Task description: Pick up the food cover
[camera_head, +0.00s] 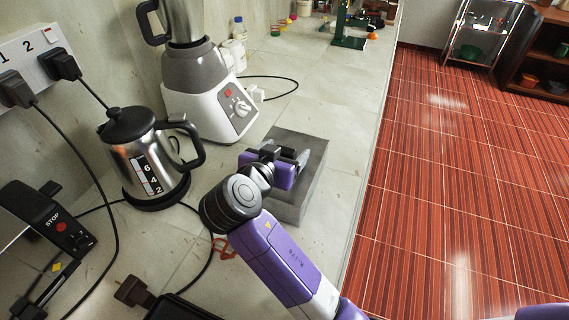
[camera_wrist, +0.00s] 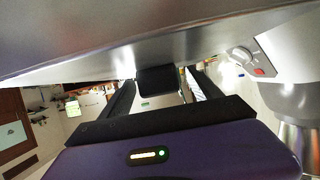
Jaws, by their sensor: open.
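The food cover (camera_head: 314,172) is a grey, box-like metal piece standing on the stone counter, in the middle of the head view. My gripper (camera_head: 287,157) is at its top and hides part of it. In the wrist view the cover's grey metal surface (camera_wrist: 140,40) fills the upper part, close to the fingers. A dark handle (camera_wrist: 156,79) on it shows between the two fingers of my gripper (camera_wrist: 160,84). The fingers are open, one on each side of the handle. Whether either finger touches it, I cannot tell.
A steel kettle (camera_head: 150,165) and a blender (camera_head: 210,95) stand left of the cover. Black cables and a plug (camera_head: 132,292) lie on the counter (camera_head: 335,110). The counter's right edge drops to a red floor (camera_head: 450,190). A green device (camera_head: 350,35) stands far back.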

